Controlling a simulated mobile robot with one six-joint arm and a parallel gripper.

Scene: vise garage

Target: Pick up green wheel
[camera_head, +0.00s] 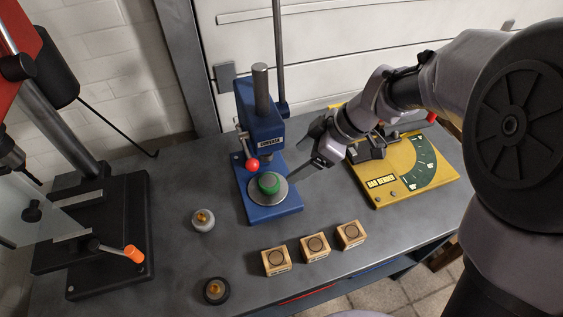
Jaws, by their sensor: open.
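The green wheel (269,184) lies on the round grey plate (259,198) of the blue press (272,212). My gripper (304,164) is open, up and to the right of the wheel, with a finger reaching toward the plate. The gripper appears empty and apart from the wheel. Its exact height above the plate is hard to tell from this one view.
The press's column and red-knobbed lever (252,164) stand close behind the wheel. A yellow fixture (405,182) is at right, a black drill stand (95,262) at left. Several wooden blocks (315,245), a grey wheel (203,221) and a black wheel (215,291) lie in front.

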